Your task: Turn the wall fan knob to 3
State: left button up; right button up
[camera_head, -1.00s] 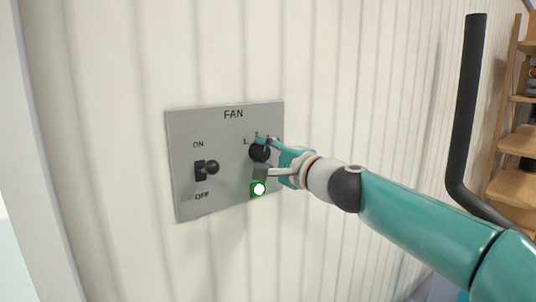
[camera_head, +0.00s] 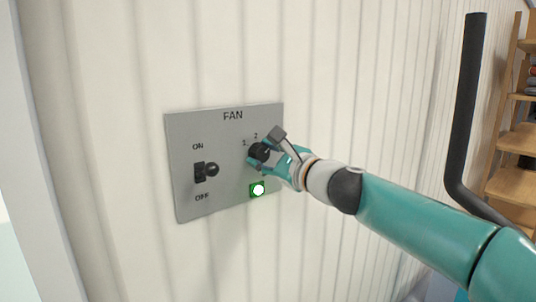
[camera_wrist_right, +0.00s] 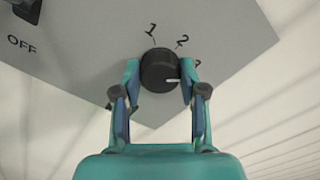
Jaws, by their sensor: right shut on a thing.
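The grey fan panel (camera_head: 228,197) is mounted on the wall. Its round black knob (camera_head: 260,152) is at the panel's upper right. My right gripper (camera_head: 262,153) is shut on the knob, and the wrist view shows one finger on each side of the knob (camera_wrist_right: 158,66). The knob's white pointer mark (camera_wrist_right: 173,80) points right, towards the right finger. The digits 1 (camera_wrist_right: 150,30) and 2 (camera_wrist_right: 182,41) are readable. A third digit (camera_wrist_right: 197,63) is partly hidden behind that finger, and the pointer lies near it, slightly below. My left gripper is out of view.
A black ON/OFF toggle switch (camera_head: 207,171) sits left of the knob. A lit green lamp (camera_head: 258,190) is below the knob. Ribbed pale wall (camera_head: 340,80) surrounds the panel. A wooden shelf (camera_head: 515,150) stands at the far right.

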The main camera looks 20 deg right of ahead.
jog(key=shift+w+f, duration=0.1)
jog(key=shift+f, duration=0.25)
jog(key=o, duration=1.1)
jog(key=shift+d+r, duration=0.1)
jog(key=shift+o, duration=0.2)
jog(key=shift+r, duration=0.1)
jog(key=v, duration=1.2)
